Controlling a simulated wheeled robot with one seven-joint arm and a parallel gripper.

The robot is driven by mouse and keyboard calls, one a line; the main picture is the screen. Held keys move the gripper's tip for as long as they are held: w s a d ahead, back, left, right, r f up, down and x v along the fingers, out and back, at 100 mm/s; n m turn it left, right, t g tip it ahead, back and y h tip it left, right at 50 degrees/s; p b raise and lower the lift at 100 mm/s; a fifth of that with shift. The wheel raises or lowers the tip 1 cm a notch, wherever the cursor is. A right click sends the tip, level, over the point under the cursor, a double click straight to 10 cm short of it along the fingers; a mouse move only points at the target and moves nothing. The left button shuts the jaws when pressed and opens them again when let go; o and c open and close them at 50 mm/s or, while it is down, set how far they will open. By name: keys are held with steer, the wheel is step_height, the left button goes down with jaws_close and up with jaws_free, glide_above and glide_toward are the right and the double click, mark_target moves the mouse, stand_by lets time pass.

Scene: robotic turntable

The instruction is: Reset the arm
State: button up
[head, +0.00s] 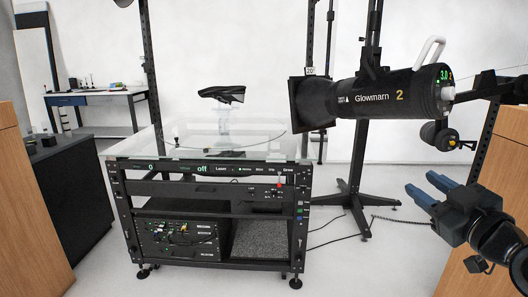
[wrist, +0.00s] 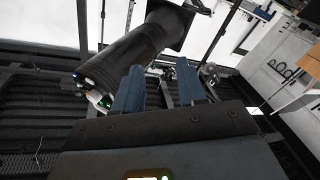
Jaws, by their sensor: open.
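My gripper (head: 431,188) is at the right of the head view, with its two blue fingers apart and nothing between them. In the wrist view, the same gripper (wrist: 158,88) points its fingers toward a large black studio lamp (wrist: 125,58). In the head view this lamp (head: 375,96) hangs above and to the left of my gripper, marked "Glowmarn 2". My gripper is apart from the lamp there.
A black rack turntable (head: 210,166) with a glass top stands in the middle, a black shoe (head: 222,94) above it. A lamp stand (head: 357,190) stands behind my gripper. Wooden cabinets (head: 30,205) flank the view. The white floor (head: 370,265) between rack and gripper is mostly clear.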

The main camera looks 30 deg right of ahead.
steer(key=s+a+f+m+g+y, duration=0.15)
steer(key=s+a+f+m, duration=0.4)
steer(key=a+f, duration=0.95)
steer(key=s+a+n+y+p, duration=0.1)
steer(key=s+a+y, duration=0.1)
steer(key=s+a, duration=0.4)
steer(key=s+a+n+g+y, duration=0.1)
steer(key=s+a, duration=0.6)
steer(key=s, duration=0.8)
steer(key=shift+n+y+p, duration=0.35)
steer(key=shift+n+y, duration=0.3)
steer(key=shift+n, duration=0.1)
